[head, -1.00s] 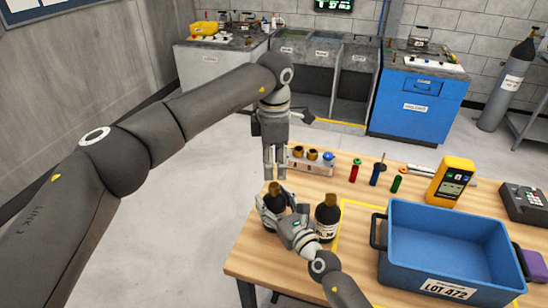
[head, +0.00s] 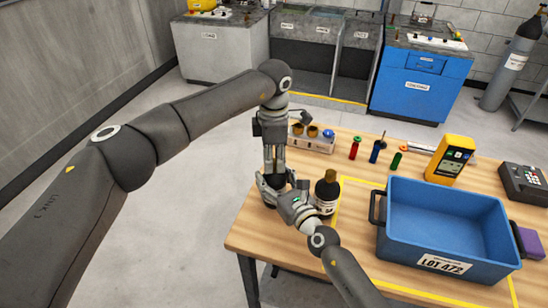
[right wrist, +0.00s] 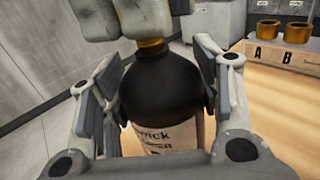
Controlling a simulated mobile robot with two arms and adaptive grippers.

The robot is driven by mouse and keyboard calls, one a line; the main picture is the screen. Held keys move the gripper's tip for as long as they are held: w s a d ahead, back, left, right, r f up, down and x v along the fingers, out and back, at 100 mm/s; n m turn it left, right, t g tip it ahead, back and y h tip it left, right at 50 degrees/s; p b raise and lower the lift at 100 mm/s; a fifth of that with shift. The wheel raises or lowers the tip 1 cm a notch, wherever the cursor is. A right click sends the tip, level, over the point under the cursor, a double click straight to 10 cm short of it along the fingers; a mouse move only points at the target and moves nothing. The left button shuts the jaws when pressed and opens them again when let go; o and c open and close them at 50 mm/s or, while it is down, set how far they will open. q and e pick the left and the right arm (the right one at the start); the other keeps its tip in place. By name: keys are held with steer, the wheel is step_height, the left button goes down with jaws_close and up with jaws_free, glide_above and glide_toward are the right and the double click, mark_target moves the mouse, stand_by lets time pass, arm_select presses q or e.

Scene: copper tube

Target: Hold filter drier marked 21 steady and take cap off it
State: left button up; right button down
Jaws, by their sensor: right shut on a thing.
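The gripped filter drier (right wrist: 162,90) is a dark, round-shouldered bottle shape with a pale label; its number is not readable. It stands upright near the table's left edge, largely hidden by my grippers in the head view. My right gripper (head: 272,188) is shut around its body, one finger on each side. My left gripper (head: 274,170) points straight down over its top. In the right wrist view, the left fingertips (right wrist: 118,20) cover most of the brass cap (right wrist: 151,44); whether they grip it is hidden.
A second dark bottle-shaped drier (head: 327,191) with a brown cap stands close on the right. A blue crate (head: 437,263) fills the table's right front.

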arm_select(q)
jaws_close()
arm_select(e)
steer(key=shift+f, duration=0.1)
arm_select(q)
steer(key=n, duration=0.4)
steer(key=shift+n, duration=0.3)
steer(key=n, duration=0.4)
steer(key=shift+n, duration=0.4)
steer(key=shift+r, duration=0.2)
steer(key=shift+r, duration=0.95)
